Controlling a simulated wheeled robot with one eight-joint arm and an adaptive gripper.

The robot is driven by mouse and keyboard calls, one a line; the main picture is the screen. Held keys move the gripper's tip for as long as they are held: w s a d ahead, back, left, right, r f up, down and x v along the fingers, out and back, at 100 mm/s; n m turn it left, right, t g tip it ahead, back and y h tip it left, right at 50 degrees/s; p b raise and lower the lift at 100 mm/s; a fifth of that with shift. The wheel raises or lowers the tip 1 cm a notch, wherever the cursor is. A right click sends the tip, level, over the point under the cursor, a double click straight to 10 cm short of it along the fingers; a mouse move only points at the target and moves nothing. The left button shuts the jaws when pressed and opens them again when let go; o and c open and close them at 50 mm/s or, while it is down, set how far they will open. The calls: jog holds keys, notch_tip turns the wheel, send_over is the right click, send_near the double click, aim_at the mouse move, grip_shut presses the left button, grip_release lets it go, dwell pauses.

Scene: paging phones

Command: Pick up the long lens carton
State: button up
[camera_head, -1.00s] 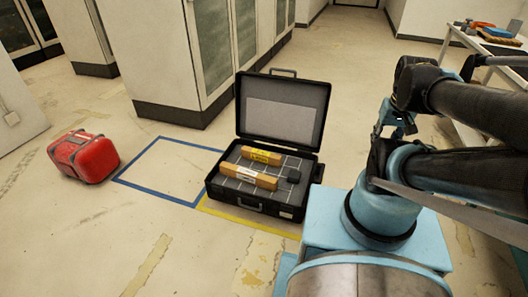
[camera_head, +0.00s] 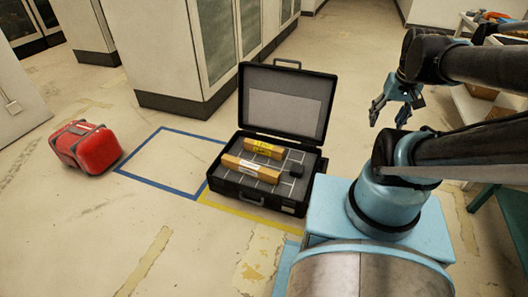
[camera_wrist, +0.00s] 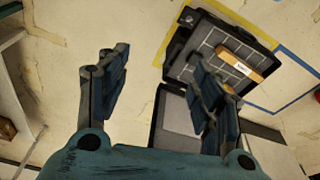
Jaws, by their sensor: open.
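Two tan cartons lie in an open black case on the floor. The longer carton (camera_head: 251,167), with a white label, is at the front; the shorter carton (camera_head: 264,149), with a yellow label, is behind it. My gripper (camera_head: 388,119) is open and empty, in the air to the right of the case and apart from both cartons. In the wrist view, my open gripper (camera_wrist: 158,60) has bare floor between its fingers. The white-labelled carton (camera_wrist: 238,65) shows beyond the right finger, which hides part of the case.
The case's raised lid (camera_head: 287,103) stands behind the cartons. A small dark block (camera_head: 293,169) lies beside them. A red case (camera_head: 88,147) is at left, past a blue floor outline (camera_head: 163,188). Cabinets (camera_head: 190,60) stand behind; a cluttered bench is at right.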

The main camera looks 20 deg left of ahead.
jog(key=w+a+n+y, duration=0.1)
jog(key=w+a+n, duration=0.1)
jog(key=w+a, duration=0.45)
jog(key=w+a+n, duration=0.2)
jog(key=w+a, duration=0.1)
jog(key=w, duration=0.7)
jog(key=w+a+n+y, duration=0.15)
jog(key=w+a, duration=0.25)
jog(key=w, duration=0.4)
jog(key=w+a+f+n, duration=0.4)
jog(key=w+a+f, duration=0.7)
jog(key=a+f, duration=0.15)
jog(key=n+g+y, duration=0.1)
jog(key=n+y, duration=0.1)
jog(key=n, duration=0.3)
send_over(264, 145)
jog(key=d, duration=0.7)
notch_tip(264, 145, down, 27)
jog(key=shift+g+h, duration=0.25)
jog(key=shift+g, duration=0.05)
jog(key=x, duration=1.2)
jog(key=shift+s, duration=0.25)
jog(key=shift+a+x, duration=0.2)
jog(key=shift+x, duration=1.15)
jog(key=shift+a+x, duration=0.2)
jog(key=shift+x, duration=1.1)
jog(key=shift+s+r, duration=0.15)
jog(key=shift+s, duration=0.05)
jog(key=shift+c, duration=0.6)
